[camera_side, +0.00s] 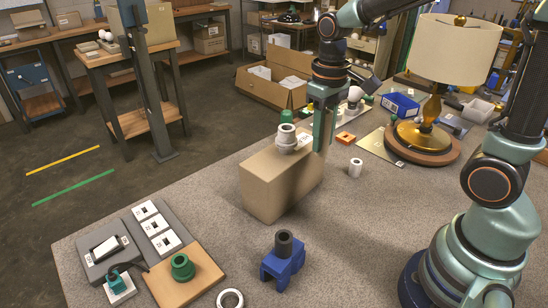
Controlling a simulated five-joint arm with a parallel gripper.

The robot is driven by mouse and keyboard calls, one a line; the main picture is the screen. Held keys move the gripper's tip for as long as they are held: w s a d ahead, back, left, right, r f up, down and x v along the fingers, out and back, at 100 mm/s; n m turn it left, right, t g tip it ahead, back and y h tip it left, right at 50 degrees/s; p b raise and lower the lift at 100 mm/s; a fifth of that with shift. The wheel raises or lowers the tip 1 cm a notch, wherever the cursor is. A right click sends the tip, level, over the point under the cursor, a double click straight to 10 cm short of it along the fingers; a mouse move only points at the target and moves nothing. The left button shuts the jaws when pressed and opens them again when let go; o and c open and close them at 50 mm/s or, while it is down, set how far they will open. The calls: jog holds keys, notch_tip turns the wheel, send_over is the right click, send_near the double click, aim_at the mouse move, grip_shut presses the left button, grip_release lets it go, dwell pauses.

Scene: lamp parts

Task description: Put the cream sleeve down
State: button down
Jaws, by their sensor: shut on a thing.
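The cream sleeve (286,137) is a pale, stepped, hollow piece, upright at the top of a tan box (270,185). My gripper (316,143) comes down from above at the sleeve's right side and is shut on it. The near finger hides part of the grip. I cannot tell whether the sleeve's underside touches the box top or hangs just above it.
A small white cylinder (355,167) stands right of the box. A blue stand with a dark tube (283,258) is in front. A lamp with a cream shade (453,50) stands at the right. Bare grey table (200,200) lies left of the box.

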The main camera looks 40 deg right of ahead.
jog(key=s+a+r, duration=0.3)
jog(key=s+a, duration=0.1)
jog(key=a, duration=0.7)
notch_tip(320, 180, down, 20)
jog(key=shift+s+d+r, duration=0.1)
jog(key=shift+d, duration=0.05)
jog(key=c, duration=0.9)
grip_release()
